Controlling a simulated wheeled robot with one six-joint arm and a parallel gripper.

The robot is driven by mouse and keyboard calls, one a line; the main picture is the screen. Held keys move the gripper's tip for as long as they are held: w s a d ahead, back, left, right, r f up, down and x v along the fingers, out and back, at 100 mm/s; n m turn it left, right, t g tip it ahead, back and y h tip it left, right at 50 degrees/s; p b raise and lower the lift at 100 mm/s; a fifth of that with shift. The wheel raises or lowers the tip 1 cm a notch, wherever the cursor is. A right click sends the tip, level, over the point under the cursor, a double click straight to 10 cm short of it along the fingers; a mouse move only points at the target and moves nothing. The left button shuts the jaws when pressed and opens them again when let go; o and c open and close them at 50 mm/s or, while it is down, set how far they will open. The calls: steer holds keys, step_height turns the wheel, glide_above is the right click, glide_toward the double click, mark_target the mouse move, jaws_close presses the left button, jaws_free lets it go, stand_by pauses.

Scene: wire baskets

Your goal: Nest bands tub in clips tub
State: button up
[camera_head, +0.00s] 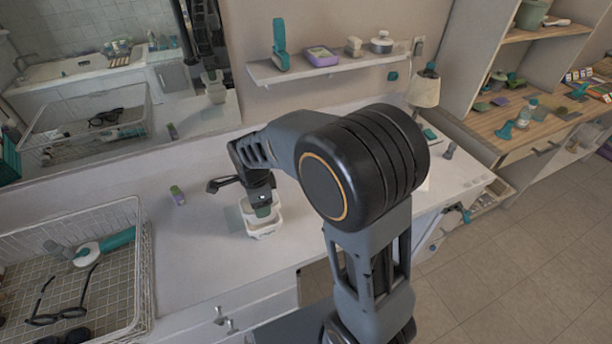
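A small white tub (265,232) stands on the pale counter near the middle of the view. A second white rim (246,206) shows just above it, with something green at its middle; it looks like another tub stacked on or in the lower one. I cannot read labels, so I cannot tell which is the bands tub and which the clips tub. My gripper (262,203) points down right over the white tubs, with its fingertips at the upper one. The fingers are too small and partly hidden to show whether they grip it.
A wire basket (143,262) with glasses and a teal-handled brush stands at the left. A wall shelf (330,67) and a lamp (424,90) are behind. The counter between basket and tubs is mostly clear.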

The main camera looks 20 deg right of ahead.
steer(key=shift+f+b, duration=1.9)
steer(key=shift+f, duration=0.6)
stand_by(0.3)
steer(key=o, duration=1.2)
steer(key=shift+r, duration=0.25)
step_height(320, 180, up, 8)
steer(key=p, duration=0.6)
steer(key=shift+s+f, duration=0.2)
stand_by(0.7)
